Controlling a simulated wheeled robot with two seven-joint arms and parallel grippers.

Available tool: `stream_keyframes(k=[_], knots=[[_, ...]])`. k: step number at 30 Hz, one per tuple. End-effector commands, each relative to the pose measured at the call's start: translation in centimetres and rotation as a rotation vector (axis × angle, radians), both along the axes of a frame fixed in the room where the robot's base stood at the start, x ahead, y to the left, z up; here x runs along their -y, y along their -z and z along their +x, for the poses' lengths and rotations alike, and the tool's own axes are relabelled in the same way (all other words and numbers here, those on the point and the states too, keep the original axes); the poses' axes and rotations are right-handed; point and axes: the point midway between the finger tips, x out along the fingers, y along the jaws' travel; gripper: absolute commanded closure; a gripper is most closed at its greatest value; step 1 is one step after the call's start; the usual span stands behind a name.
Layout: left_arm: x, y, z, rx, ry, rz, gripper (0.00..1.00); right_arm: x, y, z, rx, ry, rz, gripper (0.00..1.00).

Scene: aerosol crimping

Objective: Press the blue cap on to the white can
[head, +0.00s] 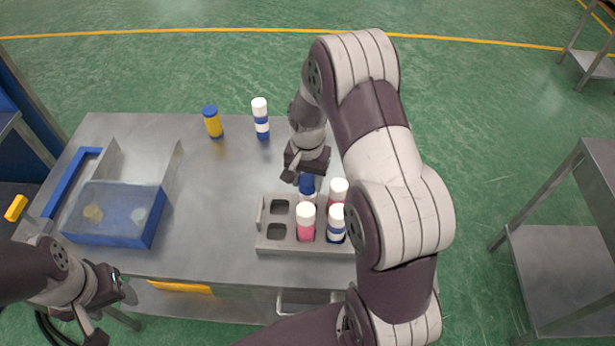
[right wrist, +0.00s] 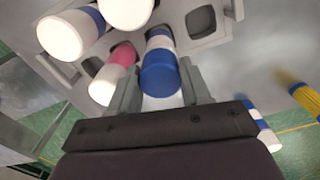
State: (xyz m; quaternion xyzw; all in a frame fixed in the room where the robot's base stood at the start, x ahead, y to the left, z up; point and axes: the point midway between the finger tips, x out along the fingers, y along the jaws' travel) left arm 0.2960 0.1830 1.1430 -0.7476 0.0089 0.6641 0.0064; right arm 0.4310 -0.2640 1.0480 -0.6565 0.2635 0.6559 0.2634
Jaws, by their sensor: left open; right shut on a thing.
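The blue cap (head: 307,186) is at the back of the grey rack, and it also shows in the right wrist view (right wrist: 160,76). The white can (right wrist: 160,43) with a blue band stands in a rack compartment directly beneath the cap, in line with it. I cannot tell how far down the cap sits. My right gripper (right wrist: 158,72) is shut on the blue cap, one finger on each side; in the head view this gripper (head: 303,176) points down at the rack. My left gripper (head: 100,320) is open and empty at the lower left, off the table's front edge.
The grey rack (head: 268,246) also holds white-capped cans: a pink one (head: 306,224), a blue-banded one (head: 336,224) and another pink one (head: 338,192). Its left compartments are empty. A yellow can (head: 213,124) and a white-capped can (head: 261,120) stand behind. A blue bin (head: 112,240) is left.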

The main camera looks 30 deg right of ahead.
Motion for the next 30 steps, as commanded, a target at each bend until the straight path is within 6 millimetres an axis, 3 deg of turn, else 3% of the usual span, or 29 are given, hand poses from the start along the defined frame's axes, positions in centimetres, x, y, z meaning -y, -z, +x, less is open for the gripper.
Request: stream_keyframes(k=[8, 9, 11, 17, 19, 20, 30], knots=[[0.0, 0.01, 0.0, 0.0, 0.0, 0.0, 0.42, 0.0, 0.02, 0.0, 0.0, 0.0, 0.0, 0.7], [0.0, 0.01, 0.0, 0.0, 0.0, 0.0, 0.42, 0.0, 0.02, 0.0, 0.0, 0.0, 0.0, 0.4], [0.0, 0.01, 0.0, 0.0, 0.0, 0.0, 0.42, 0.0, 0.02, 0.0, 0.0, 0.0, 0.0, 0.23], [0.0, 0.01, 0.0, 0.0, 0.0, 0.0, 0.42, 0.0, 0.02, 0.0, 0.0, 0.0, 0.0, 0.23], [0.0, 0.01, 0.0, 0.0, 0.0, 0.0, 0.42, 0.0, 0.02, 0.0, 0.0, 0.0, 0.0, 0.03], [0.0, 0.01, 0.0, 0.0, 0.0, 0.0, 0.42, 0.0, 0.02, 0.0, 0.0, 0.0, 0.0, 0.0], [0.0, 0.01, 0.0, 0.0, 0.0, 0.0, 0.42, 0.0, 0.03, -0.01, 0.0, 0.0, 0.0, 0.0]])
